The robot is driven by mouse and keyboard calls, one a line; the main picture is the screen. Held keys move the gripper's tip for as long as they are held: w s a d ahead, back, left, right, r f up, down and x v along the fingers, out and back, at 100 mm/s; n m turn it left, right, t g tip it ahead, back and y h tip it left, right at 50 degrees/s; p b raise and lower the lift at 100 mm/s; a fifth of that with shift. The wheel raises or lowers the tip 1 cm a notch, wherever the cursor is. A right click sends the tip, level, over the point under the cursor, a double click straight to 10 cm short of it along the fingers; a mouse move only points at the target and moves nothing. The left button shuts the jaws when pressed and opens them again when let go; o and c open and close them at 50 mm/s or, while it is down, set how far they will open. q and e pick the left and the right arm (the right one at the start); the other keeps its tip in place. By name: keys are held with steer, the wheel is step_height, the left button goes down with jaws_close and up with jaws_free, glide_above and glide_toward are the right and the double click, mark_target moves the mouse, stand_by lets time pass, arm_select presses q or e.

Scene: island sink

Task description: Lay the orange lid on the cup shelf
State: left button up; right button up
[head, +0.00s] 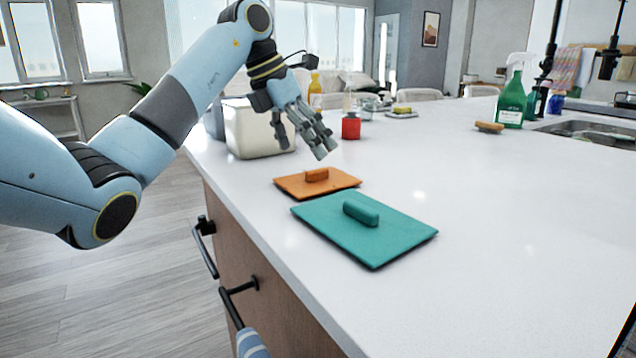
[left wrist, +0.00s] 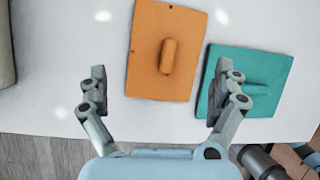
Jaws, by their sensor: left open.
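The orange lid (head: 296,187) lies flat on the white counter, with a small bar handle on top. In the left wrist view the orange lid (left wrist: 150,75) is ahead of and between my open fingers. My left gripper (head: 303,146) is open and empty, above and a little behind the lid in the head view. It also shows in the left wrist view (left wrist: 157,95), with the fingers wide apart. Nothing touches the lid's handle. The cup shelf cannot be made out for certain. My right gripper is not in view.
A larger teal lid (head: 368,232) lies close to the orange one. A metal bin (head: 257,130) stands behind at the counter's left edge, near a red container (head: 351,128). A green spray bottle (head: 512,98) and a brush (head: 489,127) are near the sink. The counter's right side is clear.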

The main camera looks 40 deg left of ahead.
mark_target(317, 177)
arm_select(q)
steer(key=x, duration=0.5)
steer(key=shift+s, duration=0.1)
steer(key=shift+c, duration=0.4)
steer(key=c, duration=1.1)
